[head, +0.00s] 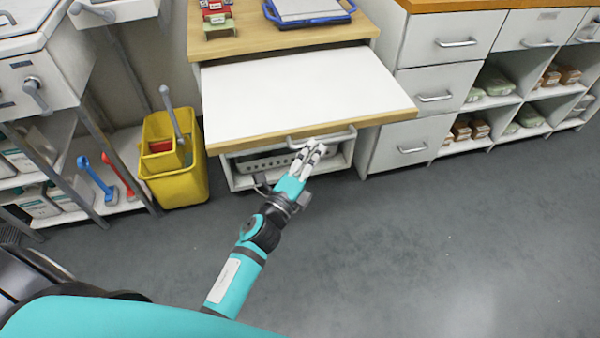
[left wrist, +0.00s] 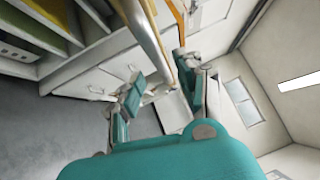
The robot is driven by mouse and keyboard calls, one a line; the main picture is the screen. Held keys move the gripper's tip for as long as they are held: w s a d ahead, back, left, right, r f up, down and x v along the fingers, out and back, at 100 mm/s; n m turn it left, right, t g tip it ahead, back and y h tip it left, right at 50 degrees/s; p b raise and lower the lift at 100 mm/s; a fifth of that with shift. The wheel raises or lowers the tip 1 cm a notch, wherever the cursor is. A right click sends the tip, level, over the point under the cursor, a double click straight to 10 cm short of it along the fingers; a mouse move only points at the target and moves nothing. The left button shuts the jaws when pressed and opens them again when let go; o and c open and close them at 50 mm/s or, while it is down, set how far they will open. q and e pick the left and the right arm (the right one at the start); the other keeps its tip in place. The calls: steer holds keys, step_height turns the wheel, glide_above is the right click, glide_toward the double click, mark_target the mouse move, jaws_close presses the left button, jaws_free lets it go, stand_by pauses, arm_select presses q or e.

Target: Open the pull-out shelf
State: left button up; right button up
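The pull-out shelf (head: 300,90) is a white board with a wooden front edge. It stands out from under a wooden counter, over the floor. Its light bar handle (head: 330,137) is below the front edge. My left gripper (head: 316,146) is at this handle, fingertips up against it in the head view. In the left wrist view a pale bar (left wrist: 148,38) runs down towards the space between my left gripper's fingers (left wrist: 163,78). Whether the fingers press on it is not clear. My right gripper is not in view.
A yellow bucket (head: 180,187) stands to the left, beside a rack with coloured tools. White drawers (head: 412,145) and open cubbies stand to the right. The grey floor (head: 450,240) in front is clear.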

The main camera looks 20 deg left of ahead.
arm_select(q)
steer(key=v, duration=0.7)
steer(key=shift+s, duration=0.25)
steer(key=shift+f, duration=0.1)
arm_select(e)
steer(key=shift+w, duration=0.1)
